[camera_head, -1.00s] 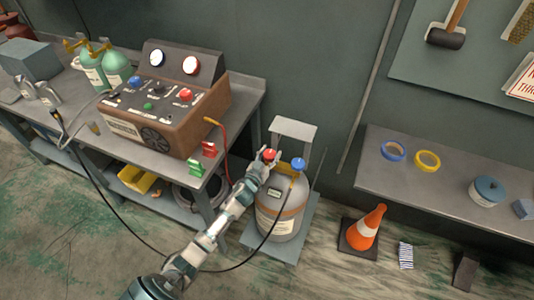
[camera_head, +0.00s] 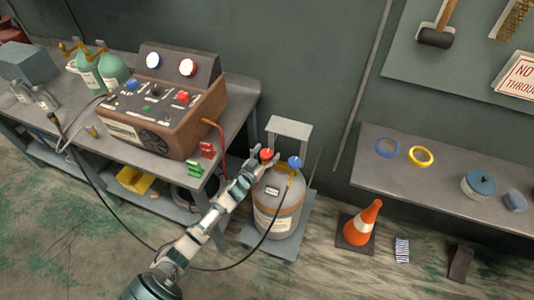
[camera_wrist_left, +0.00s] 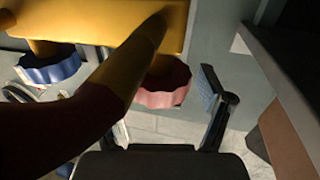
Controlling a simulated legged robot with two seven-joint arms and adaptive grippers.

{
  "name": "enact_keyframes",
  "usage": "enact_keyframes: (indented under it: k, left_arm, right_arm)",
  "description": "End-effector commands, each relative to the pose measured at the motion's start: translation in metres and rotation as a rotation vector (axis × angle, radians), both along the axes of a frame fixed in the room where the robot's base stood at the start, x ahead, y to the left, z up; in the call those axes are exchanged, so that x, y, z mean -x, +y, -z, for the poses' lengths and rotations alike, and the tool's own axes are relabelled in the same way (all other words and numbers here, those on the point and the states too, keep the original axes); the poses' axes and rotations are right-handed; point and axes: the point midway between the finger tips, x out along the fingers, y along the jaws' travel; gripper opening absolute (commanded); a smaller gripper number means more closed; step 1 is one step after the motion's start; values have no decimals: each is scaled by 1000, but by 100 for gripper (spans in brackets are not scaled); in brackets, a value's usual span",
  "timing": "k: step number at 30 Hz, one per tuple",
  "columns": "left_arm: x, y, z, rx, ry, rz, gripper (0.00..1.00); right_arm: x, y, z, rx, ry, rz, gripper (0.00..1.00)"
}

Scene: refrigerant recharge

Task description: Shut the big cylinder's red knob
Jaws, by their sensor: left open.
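The big grey cylinder (camera_head: 276,218) with an orange-brown band stands on a low platform. Its red knob (camera_head: 267,154) is at the top left and its blue knob (camera_head: 295,162) at the top right. My left gripper (camera_head: 262,159) is open beside the red knob, just left of it. In the wrist view the red knob (camera_wrist_left: 162,86) sits under a yellow valve block (camera_wrist_left: 145,20), with one finger (camera_wrist_left: 210,92) apart on its right. The blue knob (camera_wrist_left: 50,67) shows at left. A dark and yellow curved piece hides most of the other finger. Contact is unclear.
A workbench with a brown machine (camera_head: 165,120) stands left of the cylinder. A black hose (camera_head: 245,258) loops over the floor to the cylinder. An orange cone (camera_head: 362,226) stands to the right, below a grey shelf (camera_head: 445,195) with tape rolls.

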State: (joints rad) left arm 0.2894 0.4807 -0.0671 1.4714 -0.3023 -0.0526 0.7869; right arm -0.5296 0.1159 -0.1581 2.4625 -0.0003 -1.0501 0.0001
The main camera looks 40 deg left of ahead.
Motion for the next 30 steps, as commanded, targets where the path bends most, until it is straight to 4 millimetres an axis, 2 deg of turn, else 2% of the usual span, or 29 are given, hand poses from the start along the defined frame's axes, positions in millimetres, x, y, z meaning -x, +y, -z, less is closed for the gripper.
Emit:
enact_keyframes:
  k: [5, 8, 15, 21, 30]
  left_arm:
    - [8, 0, 2, 0, 3, 0, 80]
    - [25, -1, 2, 0, 3, 0, 80]
    - [79, -2, 3, 1, 4, 1, 80]
    - [110, -2, 3, 1, 3, 0, 80]
    - [119, -2, 2, 1, 2, 0, 80]
  right_arm:
    - [2, 0, -1, -2, -1, 0, 68]
    - [2, 0, -1, -1, -1, -1, 68]
    - [1, 0, -1, -1, -1, -1, 68]
    - [1, 0, 0, -1, -1, -1, 68]
    - [1, 0, 0, -1, -1, -1, 68]
